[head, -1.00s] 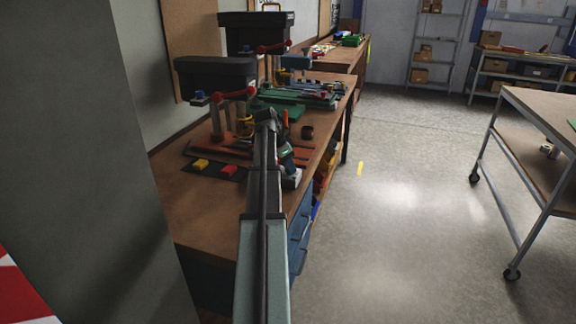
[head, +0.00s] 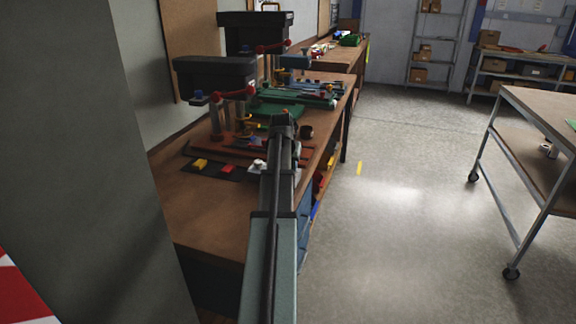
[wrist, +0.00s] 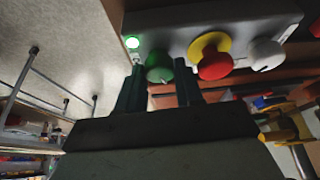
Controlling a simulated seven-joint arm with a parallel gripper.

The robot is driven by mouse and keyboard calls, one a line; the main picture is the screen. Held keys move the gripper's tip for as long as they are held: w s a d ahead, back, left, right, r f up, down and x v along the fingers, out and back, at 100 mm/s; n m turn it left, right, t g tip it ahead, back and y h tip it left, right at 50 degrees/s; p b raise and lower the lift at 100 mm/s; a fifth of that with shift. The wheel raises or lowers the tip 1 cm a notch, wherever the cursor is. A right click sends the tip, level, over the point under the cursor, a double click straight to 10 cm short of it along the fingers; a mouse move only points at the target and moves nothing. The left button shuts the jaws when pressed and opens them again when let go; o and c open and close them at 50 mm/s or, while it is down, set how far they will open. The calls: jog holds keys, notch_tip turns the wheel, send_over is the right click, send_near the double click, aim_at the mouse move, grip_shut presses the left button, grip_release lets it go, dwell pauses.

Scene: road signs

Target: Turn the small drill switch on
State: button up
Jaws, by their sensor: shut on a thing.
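A grey control box (wrist: 215,28) fills the top of the wrist view. On it are a green knob (wrist: 158,66), a red button on a yellow collar (wrist: 213,60) and a white knob (wrist: 265,54). Two drill presses with black heads, the nearer (head: 215,78) and the farther (head: 255,32), stand on the bench in the head view. My arm hides the gripper and most of the control box there.
Green machine parts lie farther back. A grey pillar (head: 85,160) stands close at left. A wheeled table (head: 540,108) stands at right, with open floor between.

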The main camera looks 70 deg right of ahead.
jog(key=shift+s+n+t, duration=0.1)
jog(key=shift+n+t, duration=0.3)
jog(key=shift+n, duration=0.7)
jog(key=o, duration=1)
jog(key=v, duration=1.3)
jog(key=shift+r, duration=0.45)
